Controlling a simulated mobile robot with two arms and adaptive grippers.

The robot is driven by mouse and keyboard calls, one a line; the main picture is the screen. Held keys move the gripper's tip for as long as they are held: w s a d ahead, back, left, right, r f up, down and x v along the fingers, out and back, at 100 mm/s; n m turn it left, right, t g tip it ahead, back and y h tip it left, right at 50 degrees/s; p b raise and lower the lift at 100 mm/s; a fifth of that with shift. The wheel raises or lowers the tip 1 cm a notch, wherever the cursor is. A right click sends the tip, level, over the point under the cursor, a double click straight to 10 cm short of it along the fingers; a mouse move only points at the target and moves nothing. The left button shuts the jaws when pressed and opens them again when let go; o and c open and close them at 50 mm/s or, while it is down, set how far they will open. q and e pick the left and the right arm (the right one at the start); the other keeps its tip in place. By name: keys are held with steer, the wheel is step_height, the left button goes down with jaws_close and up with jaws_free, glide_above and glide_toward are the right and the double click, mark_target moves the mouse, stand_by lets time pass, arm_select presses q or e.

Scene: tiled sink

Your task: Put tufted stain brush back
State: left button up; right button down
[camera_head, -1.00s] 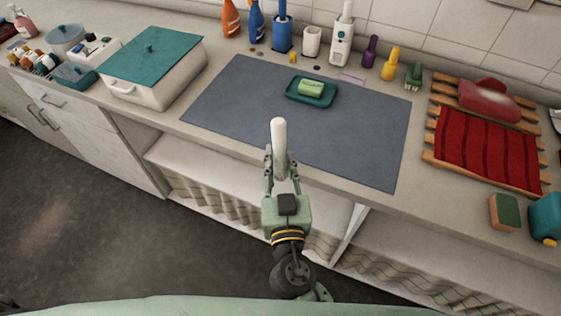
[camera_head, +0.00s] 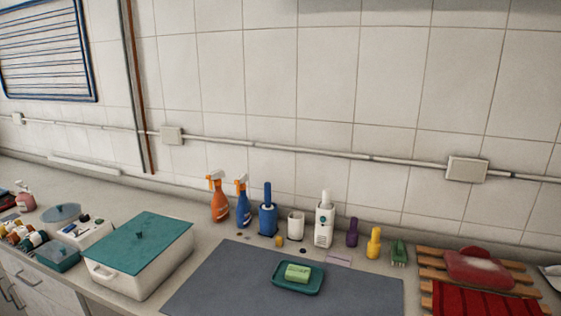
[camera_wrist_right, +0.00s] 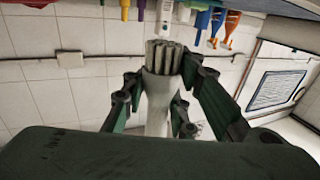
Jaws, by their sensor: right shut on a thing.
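The tufted stain brush (camera_wrist_right: 160,92) is in my right gripper (camera_wrist_right: 160,82) in the right wrist view. It has a pale, smooth handle and a head of grey-white bristle tufts pointing to the top of that view. The gripper's fingers are shut on either side of the brush. In the head view neither gripper nor the brush shows. A small white cup (camera_head: 296,225) stands at the back of the counter, between a blue brush holder (camera_head: 268,219) and a white bottle (camera_head: 325,225).
Orange (camera_head: 219,207) and blue (camera_head: 243,209) spray bottles, a purple bottle (camera_head: 352,232), a yellow bottle (camera_head: 374,243) and a green brush (camera_head: 399,252) line the wall. A teal soap dish (camera_head: 298,284) lies on a grey mat (camera_head: 222,277). A lidded white box (camera_head: 145,268) stands left.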

steer(key=shift+s+d+r, duration=0.35)
steer(key=shift+d+r, duration=0.2)
steer(key=shift+r, duration=0.1)
steer(key=shift+s+d+r, duration=0.3)
steer(key=shift+d+r, duration=0.2)
steer(key=shift+r, duration=0.1)
steer(key=shift+a, duration=0.1)
stand_by(0.3)
stand_by(0.5)
steer(key=w+a+r+n+g+y, duration=0.2)
steer(key=w+a+n+g+y, duration=0.2)
steer(key=a+n+y, duration=0.2)
steer(key=w+a+r+n+g+y, duration=0.3)
steer(key=w+a+n+g+y, duration=0.1)
steer(key=a+y, duration=0.6)
steer(key=shift+a+n+g, duration=0.4)
steer(key=shift+n+g, duration=0.4)
steer(key=shift+n, duration=0.6)
